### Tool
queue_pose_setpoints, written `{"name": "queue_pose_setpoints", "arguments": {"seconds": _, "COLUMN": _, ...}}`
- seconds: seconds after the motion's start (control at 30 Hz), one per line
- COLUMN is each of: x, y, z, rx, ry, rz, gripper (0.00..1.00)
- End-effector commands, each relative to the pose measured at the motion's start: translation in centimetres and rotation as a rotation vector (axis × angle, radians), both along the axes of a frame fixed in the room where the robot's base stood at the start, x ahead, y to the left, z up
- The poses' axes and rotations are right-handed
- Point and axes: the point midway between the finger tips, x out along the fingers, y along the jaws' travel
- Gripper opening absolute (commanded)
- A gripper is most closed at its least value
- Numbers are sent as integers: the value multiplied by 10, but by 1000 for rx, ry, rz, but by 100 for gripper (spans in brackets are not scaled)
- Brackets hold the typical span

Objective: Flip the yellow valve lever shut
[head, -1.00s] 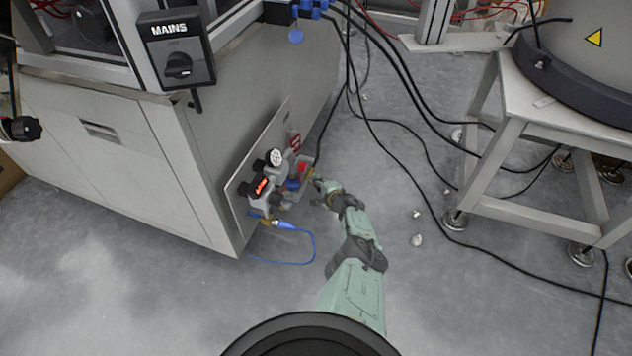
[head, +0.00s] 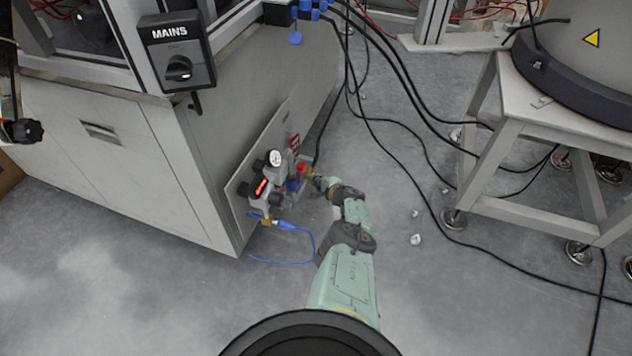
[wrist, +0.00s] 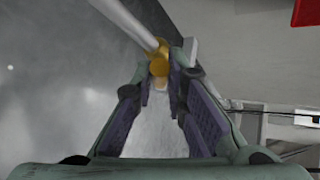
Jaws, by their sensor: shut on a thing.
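My gripper (head: 316,182) is low by the side of the cabinet, at the right edge of the valve panel (head: 238,192). In the wrist view its two fingers (wrist: 160,72) are closed in on a yellow-gold piece, which I take to be the yellow valve lever (wrist: 158,62). A pale pipe (wrist: 132,24) runs up and left from this piece. In the head view the lever is mostly hidden by my gripper, so its angle cannot be told.
The panel carries a round gauge (head: 274,158), a red part (head: 301,167) and a blue hose (head: 290,226). Black cables (head: 420,140) lie on the floor to the right, near a white stand (head: 510,140). The floor in front is open.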

Motion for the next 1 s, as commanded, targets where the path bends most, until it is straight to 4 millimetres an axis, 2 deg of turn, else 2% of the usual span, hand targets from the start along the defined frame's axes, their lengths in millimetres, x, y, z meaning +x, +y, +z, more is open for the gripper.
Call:
{"name": "queue_pose_setpoints", "arguments": {"seconds": 0.03, "x": 0, "y": 1, "z": 0, "rx": 1, "ry": 0, "rz": 2, "gripper": 0}}
{"name": "queue_pose_setpoints", "arguments": {"seconds": 0.07, "x": 0, "y": 1, "z": 0, "rx": 1, "ry": -1, "rz": 1, "gripper": 15}}
{"name": "queue_pose_setpoints", "arguments": {"seconds": 0.33, "x": 0, "y": 1, "z": 0, "rx": 0, "ry": 0, "rz": 1, "gripper": 33}}
{"name": "queue_pose_setpoints", "arguments": {"seconds": 1.0, "x": -2, "y": -7, "z": 8, "rx": -3, "ry": -9, "rz": 1, "gripper": 33}}
